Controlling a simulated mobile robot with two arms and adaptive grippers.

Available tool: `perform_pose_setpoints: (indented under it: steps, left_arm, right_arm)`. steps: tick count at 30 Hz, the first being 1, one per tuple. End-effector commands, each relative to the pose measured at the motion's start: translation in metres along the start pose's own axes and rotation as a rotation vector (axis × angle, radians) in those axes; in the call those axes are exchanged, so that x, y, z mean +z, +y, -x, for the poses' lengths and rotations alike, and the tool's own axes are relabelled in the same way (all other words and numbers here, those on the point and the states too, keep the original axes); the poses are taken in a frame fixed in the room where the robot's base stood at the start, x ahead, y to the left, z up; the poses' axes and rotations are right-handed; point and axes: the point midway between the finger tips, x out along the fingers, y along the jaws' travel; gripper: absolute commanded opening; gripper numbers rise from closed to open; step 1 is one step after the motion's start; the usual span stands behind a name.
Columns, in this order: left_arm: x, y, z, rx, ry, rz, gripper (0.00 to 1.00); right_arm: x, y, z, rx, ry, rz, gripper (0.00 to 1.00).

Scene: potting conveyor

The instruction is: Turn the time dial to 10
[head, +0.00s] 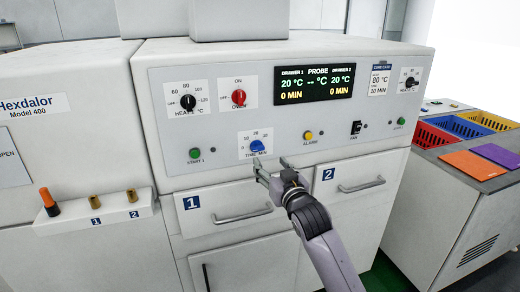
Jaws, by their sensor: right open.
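The time dial (257,146) is a blue knob on a white scale plate in the lower middle of the control panel. The plate has marks including 10 and 20; where the knob points is too small to tell. My right gripper (262,170) is open and empty, just below the dial, with its fingertips close to the knob's lower edge. I cannot tell whether they touch it. The display (314,83) reads 0 MIN and 20 °C for both drawers. My left gripper is out of view.
Nearby on the panel are a green start button (195,153), a yellow alarm button (308,135), a red oven knob (239,97) and a black heat dial (188,102). Drawer handles (242,215) stick out below. A card (379,80) shows 80 °C, 10 min.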

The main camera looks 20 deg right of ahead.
Motion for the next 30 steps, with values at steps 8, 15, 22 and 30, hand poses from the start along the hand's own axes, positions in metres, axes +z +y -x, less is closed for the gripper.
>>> perform_pose_setpoints:
  steps: [8,15,22,30]
  left_arm:
    - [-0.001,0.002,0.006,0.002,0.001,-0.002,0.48]
    - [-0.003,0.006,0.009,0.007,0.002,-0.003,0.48]
    - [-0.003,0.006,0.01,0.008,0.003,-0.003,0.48]
    - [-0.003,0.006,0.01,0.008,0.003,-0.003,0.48]
  right_arm:
    - [-0.001,0.0,-0.049,0.0,-0.001,0.001,0.55]
    - [0.0,0.0,-0.083,0.0,-0.001,0.0,0.55]
    - [0.001,0.0,-0.099,0.0,-0.001,0.001,0.55]
    - [0.001,0.0,-0.101,-0.001,0.0,0.001,0.55]
